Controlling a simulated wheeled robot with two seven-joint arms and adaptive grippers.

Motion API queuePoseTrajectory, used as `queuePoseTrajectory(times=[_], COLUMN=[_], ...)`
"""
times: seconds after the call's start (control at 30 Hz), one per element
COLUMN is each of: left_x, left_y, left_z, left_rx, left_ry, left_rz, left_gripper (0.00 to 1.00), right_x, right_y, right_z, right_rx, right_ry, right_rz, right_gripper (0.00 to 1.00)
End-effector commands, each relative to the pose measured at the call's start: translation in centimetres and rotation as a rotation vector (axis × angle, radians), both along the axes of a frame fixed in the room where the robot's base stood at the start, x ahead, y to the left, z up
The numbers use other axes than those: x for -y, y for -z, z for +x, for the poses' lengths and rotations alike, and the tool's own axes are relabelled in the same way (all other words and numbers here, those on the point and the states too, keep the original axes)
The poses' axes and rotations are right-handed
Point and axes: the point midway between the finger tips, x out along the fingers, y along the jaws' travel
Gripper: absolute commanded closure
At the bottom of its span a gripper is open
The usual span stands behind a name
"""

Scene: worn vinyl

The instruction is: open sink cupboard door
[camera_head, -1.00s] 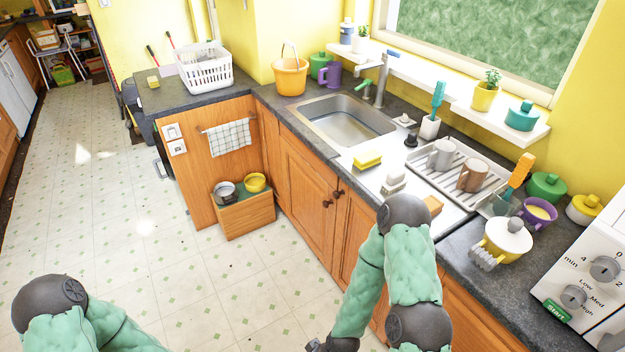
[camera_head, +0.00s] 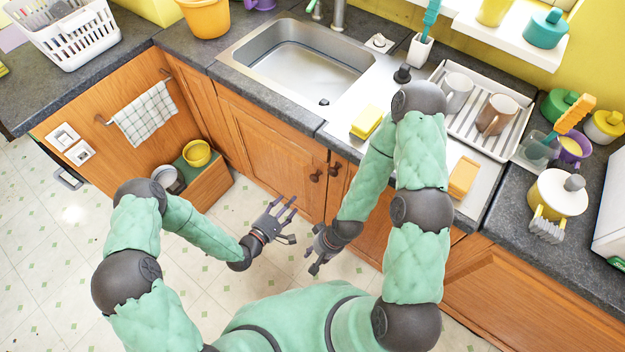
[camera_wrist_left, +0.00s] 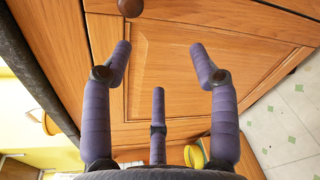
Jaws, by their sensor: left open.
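The wooden sink cupboard door (camera_head: 270,150) is closed below the sink, with a dark round knob (camera_head: 316,175) near its upper right corner. A second knob (camera_head: 335,169) sits close by on the neighbouring door. My left gripper (camera_head: 290,215) is open and empty in front of the door, left of and below the knobs in the head view, apart from them. In the left wrist view its spread fingers (camera_wrist_left: 160,60) face the door panel (camera_wrist_left: 165,85), and a knob (camera_wrist_left: 130,7) shows at the top edge. My right gripper (camera_head: 316,258) hangs lower right; its finger opening is unclear.
A low wooden box (camera_head: 207,190) with a yellow pot (camera_head: 197,153) and a grey pot stands left of the door. The counter edge (camera_head: 265,97) overhangs the door. A yellow sponge (camera_head: 366,121) lies beside the sink (camera_head: 300,60). Floor before the door is clear.

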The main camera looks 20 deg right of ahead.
Motion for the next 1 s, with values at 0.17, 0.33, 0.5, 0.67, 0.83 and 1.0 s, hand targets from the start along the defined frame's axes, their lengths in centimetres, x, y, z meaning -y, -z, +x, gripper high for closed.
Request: queuePoseTrajectory(times=[0.17,0.33,0.5,0.67,0.83,1.0], left_x=[1.5,2.1,3.6,5.8,8.1,9.5], left_y=[-1.7,-2.2,-2.2,-2.1,-2.1,-2.1], left_z=[-0.7,-0.6,0.4,2.1,3.9,5.2], left_rx=[-0.047,-0.062,-0.062,-0.061,-0.062,-0.063], left_ry=[0.019,0.029,0.031,0.031,0.031,0.027], left_rz=[-0.221,-0.285,-0.284,-0.283,-0.283,-0.282], left_gripper=[0.40,0.40,0.40,0.40,0.40,0.40], right_x=[0.0,0.0,0.0,0.0,0.0,0.0], right_y=[0.1,0.2,0.6,1.3,2.0,2.5], right_z=[-0.1,0.0,0.0,0.0,0.0,0.0], right_rx=[-0.001,-0.001,-0.001,0.000,0.000,0.000], right_ry=[0.000,0.000,0.000,0.000,0.000,0.000], right_rz=[0.000,0.000,0.000,0.000,0.000,0.000], right_gripper=[0.60,0.60,0.60,0.60,0.60,0.60])
